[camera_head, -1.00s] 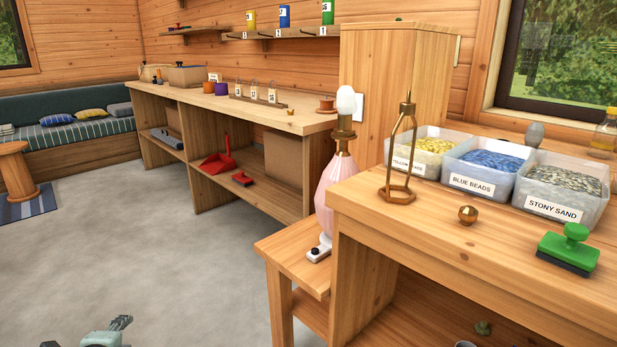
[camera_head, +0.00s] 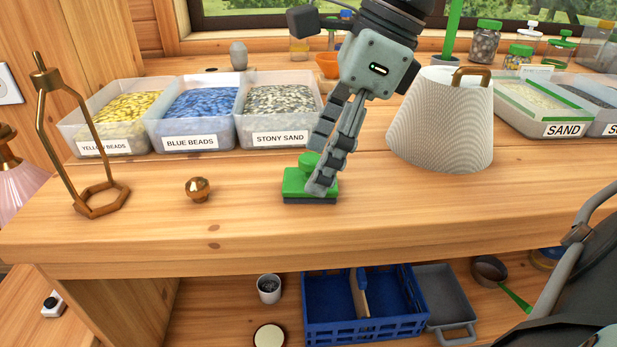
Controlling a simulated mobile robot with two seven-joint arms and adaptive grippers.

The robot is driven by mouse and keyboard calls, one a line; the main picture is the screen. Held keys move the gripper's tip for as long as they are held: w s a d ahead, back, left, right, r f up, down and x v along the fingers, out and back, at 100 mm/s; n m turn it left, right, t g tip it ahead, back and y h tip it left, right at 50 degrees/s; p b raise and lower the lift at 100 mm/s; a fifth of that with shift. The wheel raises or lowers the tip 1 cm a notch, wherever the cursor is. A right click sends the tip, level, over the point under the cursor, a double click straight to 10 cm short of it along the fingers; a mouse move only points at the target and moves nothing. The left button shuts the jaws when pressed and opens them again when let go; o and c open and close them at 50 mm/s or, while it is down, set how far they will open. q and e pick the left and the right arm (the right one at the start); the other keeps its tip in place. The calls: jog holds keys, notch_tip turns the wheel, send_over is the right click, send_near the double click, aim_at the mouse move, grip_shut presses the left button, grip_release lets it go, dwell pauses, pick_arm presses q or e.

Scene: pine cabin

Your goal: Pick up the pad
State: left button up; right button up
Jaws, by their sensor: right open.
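The pad (camera_head: 296,184) is a green block with a rounded green knob on top and a dark underside. It sits on the wooden bench top (camera_head: 250,233), in front of the stony sand bin. My right gripper (camera_head: 317,170) reaches down over it from above, fingers pointing at the pad. The fingers are open and overlap the pad's knob and right part in the picture, hiding some of it. I cannot tell whether a finger touches the knob. My left gripper is not in view.
Bins of yellow beads (camera_head: 122,110), blue beads (camera_head: 197,108) and stony sand (camera_head: 281,105) stand behind. A brass frame (camera_head: 97,202) and brass knob (camera_head: 198,189) are left. A blue crate (camera_head: 318,334) sits below.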

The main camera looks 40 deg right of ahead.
jog(key=shift+x, duration=1.4)
jog(key=shift+w, duration=0.1)
jog(key=shift+r, duration=0.1)
jog(key=shift+c, duration=0.6)
jog(key=c, duration=1.1)
jog(key=shift+c, duration=0.2)
jog(key=shift+r, duration=0.6)
notch_tip(320, 180, up, 3)
jog(key=shift+w+f, duration=0.1)
jog(key=s+a+r, duration=0.4)
jog(key=a+r, duration=0.3)
jog(key=a, duration=0.3)
jog(key=shift+s+a, duration=0.3)
jog(key=shift+a, duration=0.1)
